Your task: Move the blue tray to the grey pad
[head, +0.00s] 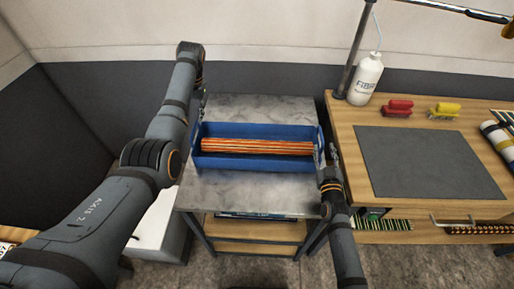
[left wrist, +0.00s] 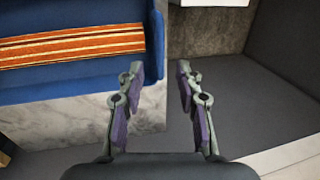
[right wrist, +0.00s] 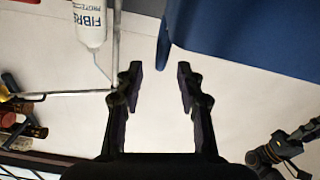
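The blue tray (head: 255,163) sits on a grey stone-topped stand, with an orange striped bundle lying in it. My left gripper (head: 203,105) is at the tray's left end; in the left wrist view the open fingers (left wrist: 160,70) point towards the end wall of the tray (left wrist: 155,40). My right gripper (head: 331,157) is at the tray's right end; in the right wrist view its fingers (right wrist: 157,72) are open, with the tray's blue wall (right wrist: 250,30) just ahead. I cannot tell whether either touches the tray. The grey pad (head: 428,162) lies bare on the wooden bench to the right.
A white bottle (head: 366,80), a red brush (head: 398,108) and a yellow brush (head: 444,111) stand behind the pad. Rolled textiles (head: 497,138) lie right of it. A metal post (head: 350,55) rises at the bench's back left corner. A gap separates stand and bench.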

